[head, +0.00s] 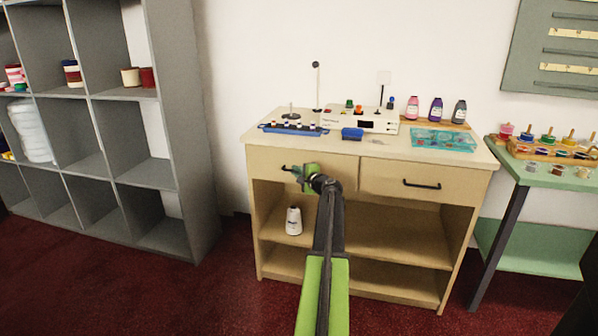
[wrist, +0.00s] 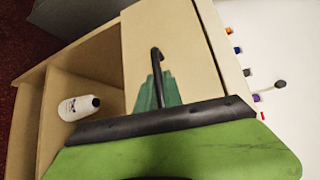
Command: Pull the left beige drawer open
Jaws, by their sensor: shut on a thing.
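The left beige drawer (head: 338,168) is under the counter top in the head view, and its front looks about flush with the right drawer. Its front also fills the middle of the wrist view (wrist: 188,50). Its black bar handle (wrist: 156,62) shows in the wrist view, with one end between my green fingertips. My gripper (head: 297,173) is at this handle in the head view, shut on it; it also shows in the wrist view (wrist: 158,92). The gripper body hides part of the handle in the head view.
The right drawer (head: 400,184) has its own black handle. A white bottle (head: 293,220) stands on the open shelf below the left drawer. The counter top (head: 390,147) carries a blue tray, a white device and bottles. A grey shelf unit (head: 180,130) is at left, with red floor between.

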